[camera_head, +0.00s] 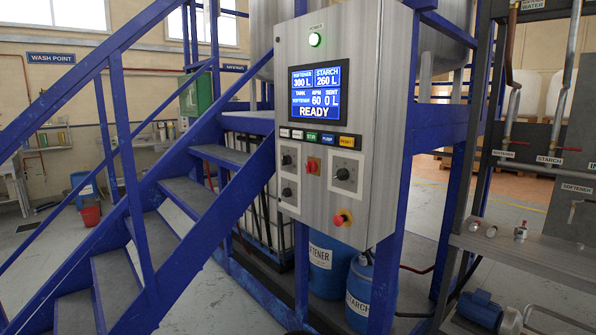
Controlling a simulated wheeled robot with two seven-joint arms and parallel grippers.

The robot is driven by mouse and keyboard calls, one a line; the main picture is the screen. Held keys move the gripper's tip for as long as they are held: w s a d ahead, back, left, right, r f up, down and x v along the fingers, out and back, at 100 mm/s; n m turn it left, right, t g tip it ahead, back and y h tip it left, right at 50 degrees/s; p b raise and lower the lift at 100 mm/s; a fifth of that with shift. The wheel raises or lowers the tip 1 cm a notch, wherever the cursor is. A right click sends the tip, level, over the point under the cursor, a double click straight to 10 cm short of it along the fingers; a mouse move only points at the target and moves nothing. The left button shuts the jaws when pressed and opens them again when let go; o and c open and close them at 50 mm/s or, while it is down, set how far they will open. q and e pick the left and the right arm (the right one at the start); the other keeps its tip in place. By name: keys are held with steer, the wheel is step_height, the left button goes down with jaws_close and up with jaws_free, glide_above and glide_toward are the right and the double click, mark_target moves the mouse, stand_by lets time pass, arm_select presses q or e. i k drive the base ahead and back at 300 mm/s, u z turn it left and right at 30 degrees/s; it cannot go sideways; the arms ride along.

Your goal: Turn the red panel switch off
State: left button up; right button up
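The panel's screen (319,95) is lit and reads READY. A green lamp (315,40) glows above the screen. Neither of my grippers shows in the head view.
A red mushroom button (342,218) sticks out below the switch. Blue stairs with a railing (190,195) stand left of the panel. Blue drums (330,262) stand beneath it. A pipe rack with a grey bench (520,245) is on the right. Some floor in front is clear.

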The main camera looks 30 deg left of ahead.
mark_target(311, 166)
steer(key=u, duration=0.3)
steer(key=i, duration=1.1)
steer(key=z, duration=0.3)
